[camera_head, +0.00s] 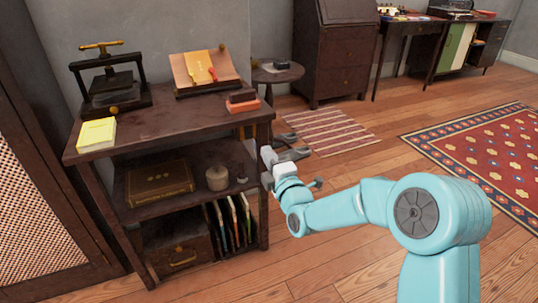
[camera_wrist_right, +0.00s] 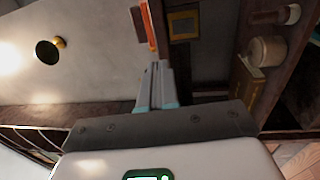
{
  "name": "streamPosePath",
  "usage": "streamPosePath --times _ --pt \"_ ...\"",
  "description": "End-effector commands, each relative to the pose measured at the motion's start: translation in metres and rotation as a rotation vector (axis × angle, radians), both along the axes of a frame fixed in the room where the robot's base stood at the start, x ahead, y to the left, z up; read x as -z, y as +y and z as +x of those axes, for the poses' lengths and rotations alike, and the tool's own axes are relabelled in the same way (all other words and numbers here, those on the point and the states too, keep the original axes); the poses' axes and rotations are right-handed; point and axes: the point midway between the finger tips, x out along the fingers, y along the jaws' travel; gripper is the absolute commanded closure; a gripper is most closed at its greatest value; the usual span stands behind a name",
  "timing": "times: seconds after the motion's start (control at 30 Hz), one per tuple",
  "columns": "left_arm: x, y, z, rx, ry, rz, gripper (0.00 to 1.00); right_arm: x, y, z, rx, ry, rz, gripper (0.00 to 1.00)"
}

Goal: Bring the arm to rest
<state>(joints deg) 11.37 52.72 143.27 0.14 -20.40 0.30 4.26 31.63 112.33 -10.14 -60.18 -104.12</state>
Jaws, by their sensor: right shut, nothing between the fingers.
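My right arm reaches in from the lower right in the head view. Its right gripper (camera_head: 267,162) is at the right end of the shelf unit, just below the level of its top. In the right wrist view the two fingers of the right gripper (camera_wrist_right: 158,68) lie together with nothing between them. I cannot tell from the head view whether the gripper touches the shelf. My left gripper is not in view.
The dark shelf unit (camera_head: 150,140) carries a yellow pad (camera_head: 97,134), a press (camera_head: 110,90), a book stand (camera_head: 200,72) and small boxes (camera_head: 242,101). A round side table (camera_head: 285,74) and a striped rug (camera_head: 325,131) lie beyond. Open wooden floor (camera_head: 385,155) is to the right.

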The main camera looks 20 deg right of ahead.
Motion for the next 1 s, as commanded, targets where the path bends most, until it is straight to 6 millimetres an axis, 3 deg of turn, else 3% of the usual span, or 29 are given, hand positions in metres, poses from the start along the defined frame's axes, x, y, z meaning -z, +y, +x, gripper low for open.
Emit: streamPosePath --times 0.47,0.57,0.67,0.77,0.87,1.0 --pt "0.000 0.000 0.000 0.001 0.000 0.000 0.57 0.000 0.001 -0.004 0.000 0.001 0.000 1.00" --pt "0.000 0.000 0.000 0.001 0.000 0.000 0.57 0.011 -0.003 -0.004 0.006 0.018 0.001 1.00" --pt "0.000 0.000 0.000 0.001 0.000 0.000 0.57 0.054 -0.001 -0.007 0.001 0.100 0.009 1.00" --pt "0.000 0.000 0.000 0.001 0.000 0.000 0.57 0.124 0.009 -0.026 -0.018 0.267 0.047 1.00" --pt "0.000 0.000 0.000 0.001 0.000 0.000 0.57 0.200 0.024 -0.062 -0.030 0.497 0.201 1.00" --pt "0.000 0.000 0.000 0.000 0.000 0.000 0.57 0.290 0.048 -0.136 0.029 0.849 0.538 1.00"
